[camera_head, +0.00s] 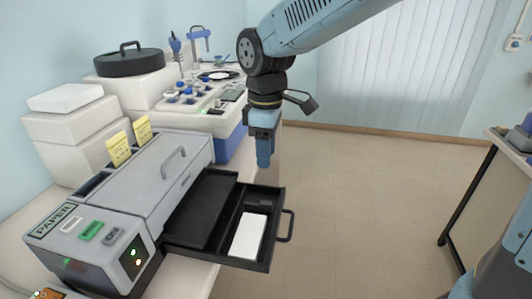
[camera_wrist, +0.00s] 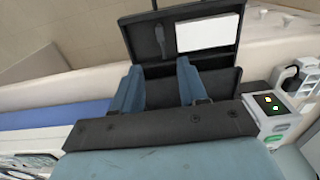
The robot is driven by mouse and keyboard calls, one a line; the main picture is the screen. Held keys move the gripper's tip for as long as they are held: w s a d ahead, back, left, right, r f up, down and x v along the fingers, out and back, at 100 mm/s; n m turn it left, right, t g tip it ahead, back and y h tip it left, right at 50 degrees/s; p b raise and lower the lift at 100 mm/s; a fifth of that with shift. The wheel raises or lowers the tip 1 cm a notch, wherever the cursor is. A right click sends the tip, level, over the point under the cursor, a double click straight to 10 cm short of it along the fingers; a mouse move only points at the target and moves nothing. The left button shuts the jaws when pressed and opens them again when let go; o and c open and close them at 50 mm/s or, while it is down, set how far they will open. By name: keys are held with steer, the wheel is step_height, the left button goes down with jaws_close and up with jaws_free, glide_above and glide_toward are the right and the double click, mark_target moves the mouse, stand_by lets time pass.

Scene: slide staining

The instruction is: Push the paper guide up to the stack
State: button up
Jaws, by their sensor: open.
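A black paper drawer (camera_head: 277,252) is pulled out of the grey printer-like machine. A white paper stack (camera_head: 249,235) lies in it; it also shows in the wrist view (camera_wrist: 206,34). A small dark grey piece, which looks like the paper guide (camera_wrist: 167,38), sits left of the stack in the wrist view, with a gap between them. In the head view that piece is hard to make out against the black drawer. My gripper (camera_head: 264,164) hangs pointing down above the drawer's far end. In the wrist view its blue fingers (camera_wrist: 160,72) are apart, with nothing between them.
The machine (camera_head: 150,190) marked PAPER stands on the counter, with lit buttons and yellow notes. The drawer handle (camera_head: 287,226) sticks out over the floor. Behind are white boxes (camera_head: 75,125), a black lidded pan (camera_head: 128,62) and a bench with blue-capped items.

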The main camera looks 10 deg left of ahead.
steer(key=shift+c, duration=0.4)
steer(key=shift+w+d+f, duration=0.1)
steer(key=shift+f, duration=0.05)
steer(key=shift+c, duration=0.8)
steer(key=w+d+f+g, duration=0.1)
steer(key=w+d+f+g+y, duration=0.2)
steer(key=w+f, duration=0.1)
steer(key=shift+f+n+g, duration=0.1)
steer(key=shift+n+g, duration=0.2)
jaws_close()
steer(key=g+y, duration=0.2)
steer(key=y, duration=0.1)
glide_toward(262, 210)
steer(key=shift+n, duration=0.3)
steer(key=f, duration=0.1)
steer(key=a+f, duration=0.1)
steer(key=s+a+f, duration=0.1)
steer(key=shift+f, duration=0.4)
steer(key=shift+d, duration=0.1)
